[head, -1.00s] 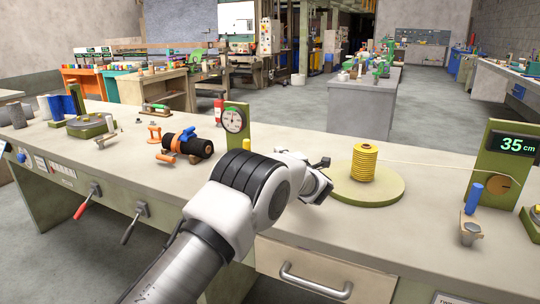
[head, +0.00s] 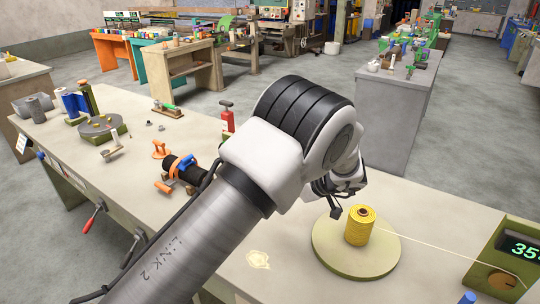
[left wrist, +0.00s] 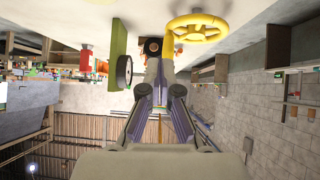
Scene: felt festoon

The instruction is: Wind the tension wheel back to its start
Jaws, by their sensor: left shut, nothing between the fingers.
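A yellow spoked wheel (left wrist: 198,27), which looks like the tension wheel, is at the top of the left wrist view. A yellow upright part (left wrist: 168,48) stands beside it, close to my fingertips; whether they touch I cannot tell. My left gripper (left wrist: 160,88) is shut and empty. In the head view my left gripper (head: 336,204) shows only partly past my arm, near the yellow spool (head: 359,226). The wheel does not show in the head view. The round dial (left wrist: 124,72) on its green plate (left wrist: 118,40) is left of the fingers in the wrist view. My right gripper is not in view.
A black roll with orange clamps (head: 178,172) and a red-topped stand (head: 227,118) are left of my arm.

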